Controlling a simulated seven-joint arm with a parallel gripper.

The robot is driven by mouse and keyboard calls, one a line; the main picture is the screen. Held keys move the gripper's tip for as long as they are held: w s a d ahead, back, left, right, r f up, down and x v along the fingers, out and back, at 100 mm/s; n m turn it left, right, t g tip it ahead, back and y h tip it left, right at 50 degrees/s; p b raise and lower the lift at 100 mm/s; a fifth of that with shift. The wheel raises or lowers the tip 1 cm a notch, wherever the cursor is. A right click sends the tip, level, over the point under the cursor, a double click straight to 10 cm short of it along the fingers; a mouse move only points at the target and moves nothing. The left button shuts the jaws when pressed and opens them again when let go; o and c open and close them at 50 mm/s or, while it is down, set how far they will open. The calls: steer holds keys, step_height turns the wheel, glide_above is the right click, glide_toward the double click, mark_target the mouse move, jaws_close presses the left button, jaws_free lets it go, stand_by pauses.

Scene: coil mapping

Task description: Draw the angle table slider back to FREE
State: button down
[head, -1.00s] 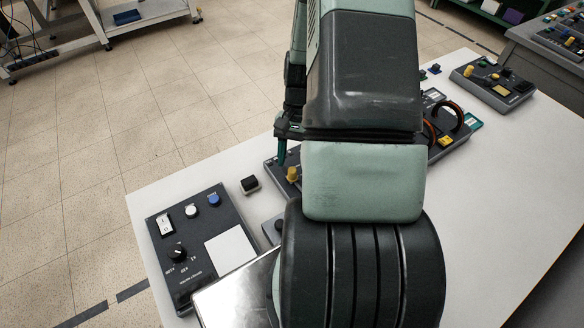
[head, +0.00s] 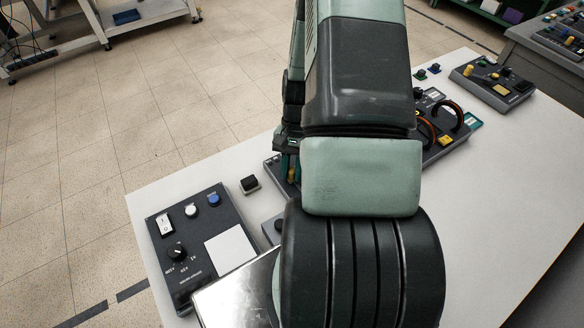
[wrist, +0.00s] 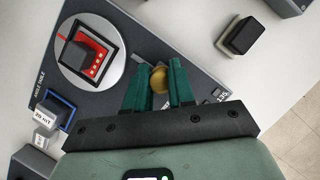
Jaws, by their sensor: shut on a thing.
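The angle table (wrist: 120,40) is a dark panel with a round grey disc (wrist: 68,75) bearing a red plate with a black block. A short slot runs near the disc's right side. The slider's round brass knob (wrist: 159,80) sits between the two green fingers of my gripper (wrist: 159,88), which is shut on it. In the head view the knob (head: 292,172) shows as a yellow spot at my gripper (head: 288,160), beside the arm. The arm hides most of the panel there. Lettering by the right finger is partly covered, and I cannot make out FREE.
A black block with a pale base (wrist: 240,36) stands apart beyond the panel. A blue-rimmed button block (wrist: 60,110) is at the lower left. In the head view a switch panel (head: 205,240) stands left, and a coil unit (head: 445,125) stands right of the arm.

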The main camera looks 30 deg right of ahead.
steer(key=shift+w, duration=1.8)
steer(key=c, duration=1)
jaws_free()
steer(key=shift+o, duration=0.2)
steer(key=v, duration=1.1)
steer(key=shift+s, duration=0.1)
